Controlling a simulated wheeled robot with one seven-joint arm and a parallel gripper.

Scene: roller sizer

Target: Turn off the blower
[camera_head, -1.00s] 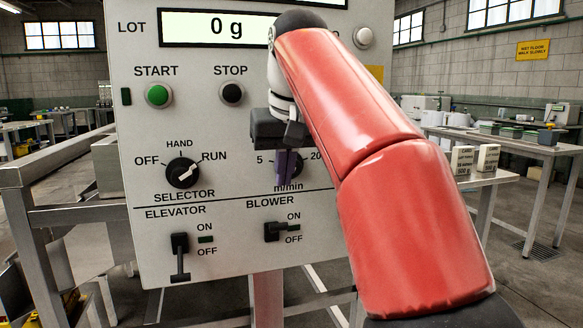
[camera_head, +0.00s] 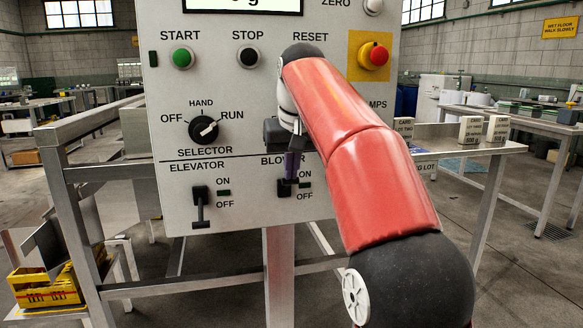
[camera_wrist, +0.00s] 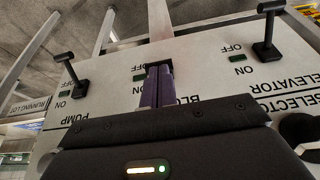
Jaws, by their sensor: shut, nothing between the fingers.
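The grey control panel (camera_head: 225,170) fills the middle of the head view. The blower switch (camera_head: 284,191) is at its lower right, beside its ON and OFF labels; its lever is mostly hidden by my fingers. My gripper (camera_head: 291,168) is shut and empty, its purple fingers pointing down over the BLOWER label at the switch. In the wrist view the fingertips (camera_wrist: 155,72) overlap the dark blower switch (camera_wrist: 159,64). I cannot tell whether they touch it, or which way its lever points.
The elevator switch (camera_head: 200,206) is to the left, lever down toward OFF. The pump switch (camera_wrist: 78,87) also points toward OFF. The selector knob (camera_head: 204,130) and red emergency button (camera_head: 374,55) are on the panel. A metal frame (camera_head: 75,190) stands left.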

